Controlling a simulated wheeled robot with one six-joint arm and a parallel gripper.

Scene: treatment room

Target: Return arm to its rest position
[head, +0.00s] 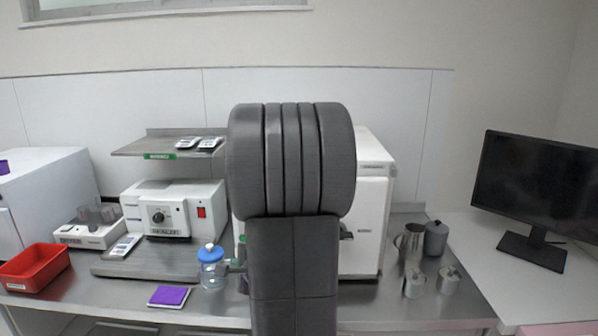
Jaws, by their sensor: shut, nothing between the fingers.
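A large dark grey form, which looks like part of my own arm, stands upright in the middle of the head view. It has a wide ribbed drum at the top and a flat column below. It hides the middle of the counter and much of a white cabinet behind it. I cannot make out my gripper or its fingertips in this view.
The steel counter (395,308) holds a red bin (36,268), a purple pad (170,296), a blue-lidded jar (212,270), a white sealing device (170,212), a white cabinet (368,228) and metal cups (414,283). A shelf (165,146) and a monitor (537,185) flank the middle.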

